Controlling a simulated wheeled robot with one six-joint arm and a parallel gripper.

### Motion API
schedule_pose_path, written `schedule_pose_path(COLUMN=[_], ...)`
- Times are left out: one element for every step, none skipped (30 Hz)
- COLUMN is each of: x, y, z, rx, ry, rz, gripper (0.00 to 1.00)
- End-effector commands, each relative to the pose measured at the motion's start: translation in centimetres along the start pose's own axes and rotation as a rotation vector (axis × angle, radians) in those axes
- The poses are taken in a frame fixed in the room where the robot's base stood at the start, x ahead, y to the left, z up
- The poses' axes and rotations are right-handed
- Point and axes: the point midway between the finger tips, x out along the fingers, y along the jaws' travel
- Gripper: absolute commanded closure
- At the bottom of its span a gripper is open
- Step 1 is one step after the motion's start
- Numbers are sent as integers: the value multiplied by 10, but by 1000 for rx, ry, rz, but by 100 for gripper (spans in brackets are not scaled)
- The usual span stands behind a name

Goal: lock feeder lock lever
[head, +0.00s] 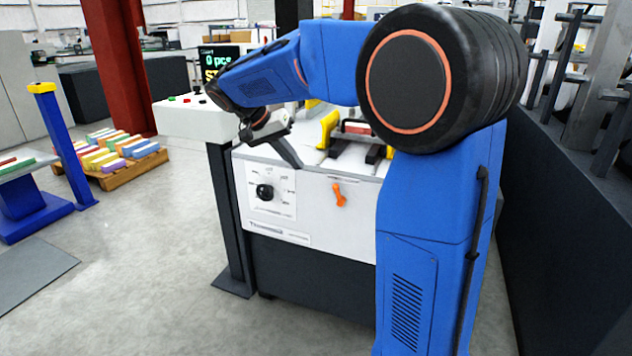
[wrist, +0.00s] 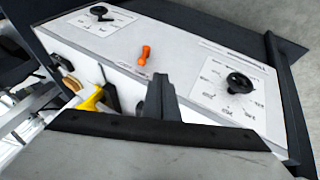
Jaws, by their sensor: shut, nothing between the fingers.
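A small orange lever (head: 339,194) sits on the white front panel of the machine, right of the black dial, tilted slightly from vertical. I take it to be the feeder lock lever; it also shows in the wrist view (wrist: 144,55). My gripper (head: 296,161) is above the machine's top front edge, up and left of the orange lever and apart from it. In the wrist view the dark fingers (wrist: 161,88) are together and empty, just below the lever in the picture.
A black dial (head: 265,192) is on the same panel. A yellow part (head: 328,130) stands on the machine top near my gripper. A control box (head: 190,122) is at the left. A dark wall (head: 570,230) runs along the right.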

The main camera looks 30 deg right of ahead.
Motion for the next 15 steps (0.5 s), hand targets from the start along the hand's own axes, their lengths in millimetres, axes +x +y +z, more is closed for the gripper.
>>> schedule_pose_path(x=[0, -1, -1, -1, -1, -1, -1, -1, -2, -2, -2, -2, -2, -2, -1], y=[-5, -7, -9, -10, -11, -12, -12, -12, -12, -12, -12, -12, -12, -12, -12], z=[-4, -6, -8, -10, -11, -12, -12, -13, -13, -13, -13, -13, -13, -13, -13], rx=[13, 19, 27, 33, 36, 40, 42, 43, 44, 44, 44, 44, 44, 44, 44], ry=[4, 6, 9, 11, 13, 15, 16, 16, 17, 17, 17, 16, 16, 16, 16], rz=[12, 17, 23, 27, 30, 33, 34, 35, 35, 36, 36, 35, 35, 35, 35], gripper=[100, 100, 100, 100, 100, 100, 100, 100, 100, 100, 100, 100, 100, 100, 100])
